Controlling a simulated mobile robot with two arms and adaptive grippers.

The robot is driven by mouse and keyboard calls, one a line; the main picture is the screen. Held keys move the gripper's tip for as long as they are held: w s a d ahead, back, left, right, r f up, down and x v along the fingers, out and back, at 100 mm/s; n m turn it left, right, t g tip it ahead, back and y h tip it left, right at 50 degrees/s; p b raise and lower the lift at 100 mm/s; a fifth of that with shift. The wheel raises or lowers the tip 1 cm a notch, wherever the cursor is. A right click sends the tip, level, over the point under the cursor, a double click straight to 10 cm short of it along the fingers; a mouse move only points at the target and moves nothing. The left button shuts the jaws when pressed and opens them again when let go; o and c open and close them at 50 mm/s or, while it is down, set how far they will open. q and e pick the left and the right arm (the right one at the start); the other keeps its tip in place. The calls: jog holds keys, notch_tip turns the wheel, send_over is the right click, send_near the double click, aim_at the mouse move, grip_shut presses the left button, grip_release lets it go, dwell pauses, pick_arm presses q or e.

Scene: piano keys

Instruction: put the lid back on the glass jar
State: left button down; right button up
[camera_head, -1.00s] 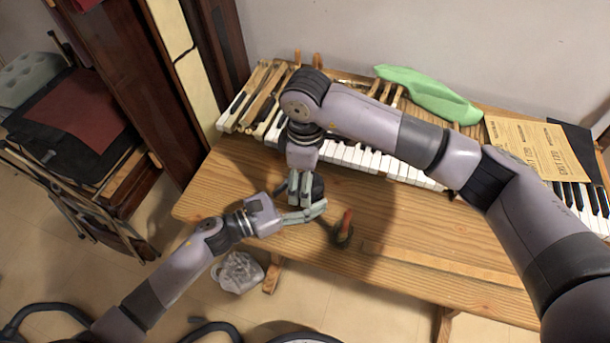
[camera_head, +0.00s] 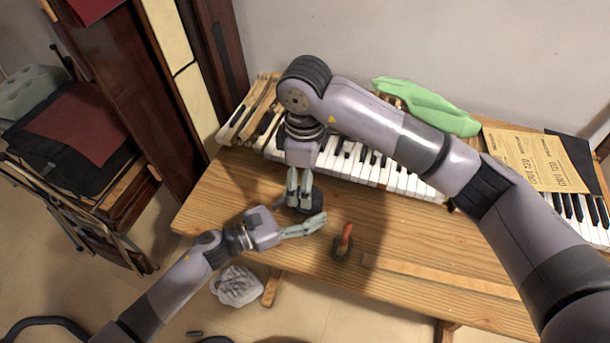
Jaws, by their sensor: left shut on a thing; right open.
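My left gripper (camera_head: 308,224) comes in from the lower left over the front of the wooden table (camera_head: 225,210). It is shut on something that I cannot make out. My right gripper (camera_head: 300,203) points down just behind it, its fingers open and close to the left fingers. A dark round thing (camera_head: 314,196) shows partly behind the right fingers. It may be the jar or its lid, but I cannot tell which. The glass jar and the lid are not clearly visible as separate things.
A red-handled tool (camera_head: 345,238) stands right of the grippers. Piano keys (camera_head: 385,170) line the table's back, with a green cloth (camera_head: 430,105) and tan paper (camera_head: 540,160). A crumpled white bag (camera_head: 237,286) lies on the floor. The table's front right is clear.

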pick_arm(q)
jog(key=shift+f, duration=0.1)
pick_arm(e)
jog(key=n, duration=0.3)
jog(key=shift+r+n, duration=0.15)
jog(key=shift+n, duration=0.15)
jog(key=n, duration=0.3)
jog(key=shift+r+n, duration=0.15)
jog(key=shift+n, duration=0.25)
jog(key=n, duration=0.6)
jog(key=shift+r, duration=0.2)
jog(key=n, duration=0.4)
jog(key=shift+d+r, duration=0.1)
jog(key=n, duration=0.4)
jog(key=shift+r, duration=0.15)
jog(key=n, duration=0.6)
jog(key=shift+r, duration=0.2)
jog(key=n, duration=0.3)
jog(key=shift+r+n, duration=0.15)
jog(key=shift+n, duration=0.25)
jog(key=n, duration=0.6)
jog(key=shift+d+r, duration=0.15)
jog(key=n, duration=0.5)
jog(key=shift+r+n, duration=0.2)
jog(key=shift+n, duration=0.2)
jog(key=n, duration=0.5)
jog(key=shift+s+d+r, duration=0.1)
jog(key=shift+r, duration=0.05)
